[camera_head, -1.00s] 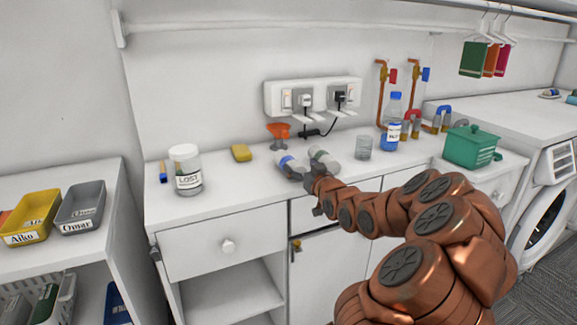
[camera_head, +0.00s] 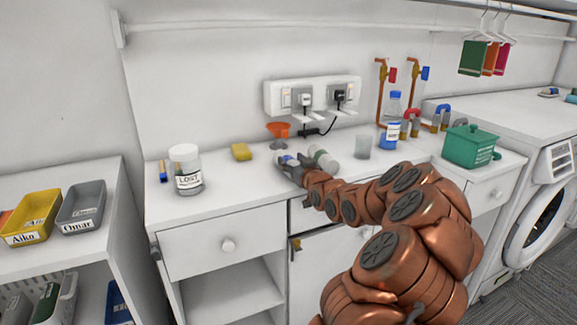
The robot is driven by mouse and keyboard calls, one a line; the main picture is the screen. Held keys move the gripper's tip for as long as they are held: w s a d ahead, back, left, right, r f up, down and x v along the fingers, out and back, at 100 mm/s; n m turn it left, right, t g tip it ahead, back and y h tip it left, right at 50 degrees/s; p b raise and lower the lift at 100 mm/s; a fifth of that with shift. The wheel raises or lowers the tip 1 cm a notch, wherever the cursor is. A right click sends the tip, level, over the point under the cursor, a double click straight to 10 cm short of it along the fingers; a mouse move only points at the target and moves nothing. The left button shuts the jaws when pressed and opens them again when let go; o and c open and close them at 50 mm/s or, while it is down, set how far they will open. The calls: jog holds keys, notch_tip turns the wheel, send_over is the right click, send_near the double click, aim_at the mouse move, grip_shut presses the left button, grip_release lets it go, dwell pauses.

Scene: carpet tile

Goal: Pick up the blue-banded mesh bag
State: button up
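The blue-banded mesh bag (camera_head: 283,158) is a small pale roll with a blue band, lying on the white counter (camera_head: 237,192) below the socket panel. A similar pale roll with a green band (camera_head: 322,158) lies just to its right. My gripper (camera_head: 288,165) is at the blue-banded bag, its dark fingers over or beside the bag's near side and partly hiding it. The view is too small to tell whether the fingers are open or touch the bag.
A yellow sponge (camera_head: 241,152) and a jar labelled LOST (camera_head: 186,170) stand to the left. An orange funnel (camera_head: 278,130) stands behind. A clear cup (camera_head: 363,147), a blue-capped bottle (camera_head: 392,122) and a green pot (camera_head: 470,147) stand to the right.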

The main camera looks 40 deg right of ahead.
jog(key=c, duration=0.7)
jog(key=shift+r, duration=0.1)
